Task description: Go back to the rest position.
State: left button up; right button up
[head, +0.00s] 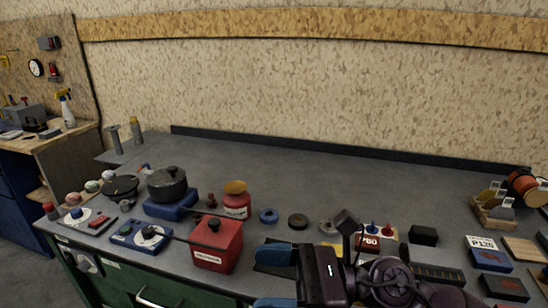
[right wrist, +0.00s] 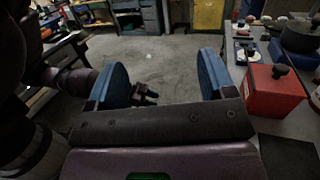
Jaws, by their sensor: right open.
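My right gripper (head: 272,279) is low in the head view, over the front edge of the grey workbench (head: 330,165). Its two blue fingers are spread, with nothing held between them. In the right wrist view the open fingers (right wrist: 164,82) stand wide apart, with floor behind the gap. My left gripper does not show in the head view. In the right wrist view, dark arm parts come in from the left. A small dark pronged end behind the gap may be my left gripper, but its jaws cannot be made out.
A red box (head: 217,243) stands just left of my right gripper; it also shows in the right wrist view (right wrist: 273,92). A pot (head: 167,184), a red jar (head: 237,204) and rings stand behind. Small boxes crowd the right. The bench's back strip is clear.

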jog(key=w+d+m+t+h, duration=0.3)
jog(key=d+m+t, duration=0.2)
jog(key=m+t, duration=0.65)
jog(key=w+d+m+t+h, duration=0.3)
jog(key=d+m+t, duration=0.35)
jog(key=m, duration=0.75)
jog(key=d+f+m+h, duration=1)
jog(key=m+h, duration=0.3)
jog(key=m, duration=0.3)
jog(key=s+d+f+m+g+h, duration=0.1)
jog(key=s+d+f+m+g, duration=0.2)
jog(key=s+f+m+g, duration=0.7)
jog(key=s+d+f+m+g, duration=0.4)
jog(key=s+f, duration=0.3)
jog(key=s, duration=0.7)
jog(key=w+f+n+t, duration=0.1)
jog(key=w+f+t, duration=0.6)
jog(key=w+f, duration=0.1)
jog(key=shift+w+a+f+t+y, duration=0.2)
jog(key=shift+w+a+t+y, duration=0.1)
jog(key=shift+w+a, duration=0.1)
jog(key=shift+n, duration=0.25)
